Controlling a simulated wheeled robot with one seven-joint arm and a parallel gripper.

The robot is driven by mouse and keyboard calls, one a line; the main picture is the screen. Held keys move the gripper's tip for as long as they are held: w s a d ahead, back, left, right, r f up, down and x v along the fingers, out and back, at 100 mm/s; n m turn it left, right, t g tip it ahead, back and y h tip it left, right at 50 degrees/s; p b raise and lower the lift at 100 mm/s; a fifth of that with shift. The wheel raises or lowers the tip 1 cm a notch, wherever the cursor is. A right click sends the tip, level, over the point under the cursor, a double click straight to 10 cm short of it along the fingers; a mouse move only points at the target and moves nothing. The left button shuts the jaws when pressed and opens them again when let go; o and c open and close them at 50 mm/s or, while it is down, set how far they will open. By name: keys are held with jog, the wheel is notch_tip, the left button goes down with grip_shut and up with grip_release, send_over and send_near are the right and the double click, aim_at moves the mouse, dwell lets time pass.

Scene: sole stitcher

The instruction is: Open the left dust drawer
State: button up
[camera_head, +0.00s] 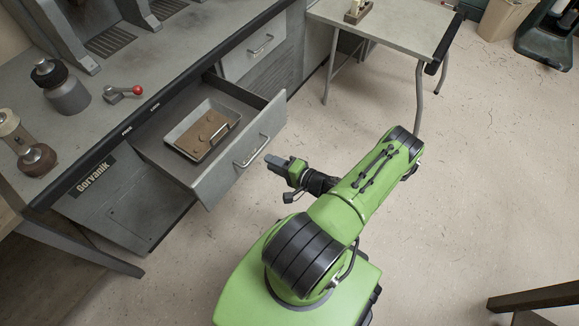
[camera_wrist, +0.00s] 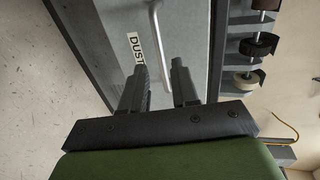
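The left dust drawer (camera_head: 222,165) is grey and stands pulled out from the bench in the head view. Its bar handle (camera_head: 252,151) is on the front panel. A pale tray (camera_head: 184,123) with brown material lies inside the drawer. My gripper (camera_head: 272,163) is just in front of that handle, apart from it. In the wrist view a drawer front (camera_wrist: 112,25) with a DUST label (camera_wrist: 134,50) and a bar handle (camera_wrist: 156,30) lies ahead. My gripper (camera_wrist: 158,72) is open there, its fingers apart and empty, with the handle beyond the fingertips.
A second drawer (camera_head: 240,62) farther along the bench is shut. A side table (camera_head: 395,22) is at the back.

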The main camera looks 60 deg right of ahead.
jog(key=p+v, duration=0.1)
jog(key=v, duration=0.7)
jog(key=shift+w, duration=0.1)
jog(key=w+a+r+n+g+y+p, duration=0.1)
jog(key=w+a+r+n+g+p, duration=0.15)
jog(key=a+r+n+g, duration=0.4)
jog(key=w+a+r+n+g+y+p, duration=0.1)
jog(key=w+a+r+n+g+y, duration=0.15)
jog(key=r, duration=0.75)
jog(key=w+a+r+n+g+y+p, duration=0.1)
jog(key=w+a+r+n+g+p, duration=0.25)
jog(key=r, duration=0.55)
jog(key=s+a+r+n+t+h+p, duration=0.1)
jog(key=s+a+r+n+h, duration=0.1)
jog(key=s+a+r, duration=0.3)
jog(key=s+a+r+n+t+h+p, duration=0.1)
jog(key=s+a+r+n+h, duration=0.2)
jog(key=r, duration=1.1)
jog(key=s+a, duration=0.2)
jog(key=a, duration=0.1)
jog(key=shift+p, duration=0.4)
